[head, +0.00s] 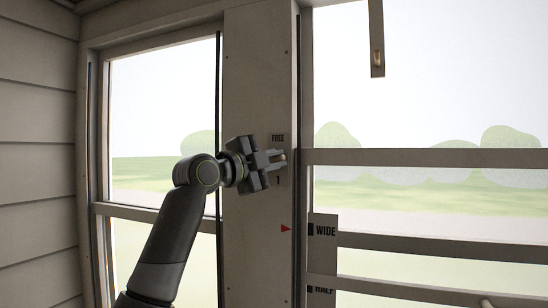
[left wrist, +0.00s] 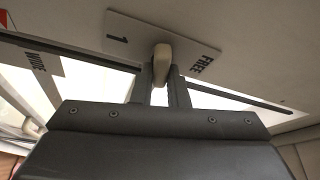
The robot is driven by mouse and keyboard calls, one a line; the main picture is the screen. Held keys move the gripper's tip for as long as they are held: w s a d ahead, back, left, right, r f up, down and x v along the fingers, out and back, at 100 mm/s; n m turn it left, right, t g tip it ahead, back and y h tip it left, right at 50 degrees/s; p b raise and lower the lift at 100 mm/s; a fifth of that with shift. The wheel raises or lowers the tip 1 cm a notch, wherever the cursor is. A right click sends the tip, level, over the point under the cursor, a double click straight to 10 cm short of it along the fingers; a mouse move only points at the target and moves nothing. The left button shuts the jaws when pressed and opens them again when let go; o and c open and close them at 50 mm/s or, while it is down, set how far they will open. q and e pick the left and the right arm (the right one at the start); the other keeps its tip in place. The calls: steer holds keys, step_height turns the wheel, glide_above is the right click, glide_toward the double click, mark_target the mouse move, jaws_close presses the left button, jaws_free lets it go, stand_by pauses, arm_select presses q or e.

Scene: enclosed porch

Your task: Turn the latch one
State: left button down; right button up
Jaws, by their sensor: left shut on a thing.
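The latch is a small cream knob (left wrist: 162,60) on a light plate (left wrist: 190,36) marked "1" and "FREE". In the head view the plate (head: 278,139) sits on the wide wooden post (head: 260,80), with FREE at its top and 1 below. My left gripper (head: 282,156) reaches it from the left, and its fingers cover most of the knob. In the left wrist view the gripper (left wrist: 164,84) is shut on the knob, one finger on each side. My right gripper is in neither view.
Right of the post is a window with horizontal rails (head: 430,157). A "WIDE" label (head: 324,231) and a partly hidden lower label (head: 321,289) are on it, with a red arrow (head: 286,229) on the post. A strip with a brass piece (head: 377,58) hangs at upper right.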

arm_select(q)
steer(key=shift+f+m+g+y+p, duration=0.1)
steer(key=shift+m+g+y+p, duration=0.35)
steer(key=shift+m, duration=1.15)
steer(key=shift+f, duration=0.1)
steer(key=c, duration=1.4)
jaws_free()
steer(key=shift+c, duration=0.2)
steer(key=shift+s+a, duration=0.15)
steer(key=shift+s, duration=0.05)
steer(key=b+v, duration=0.9)
steer(key=v, duration=0.8)
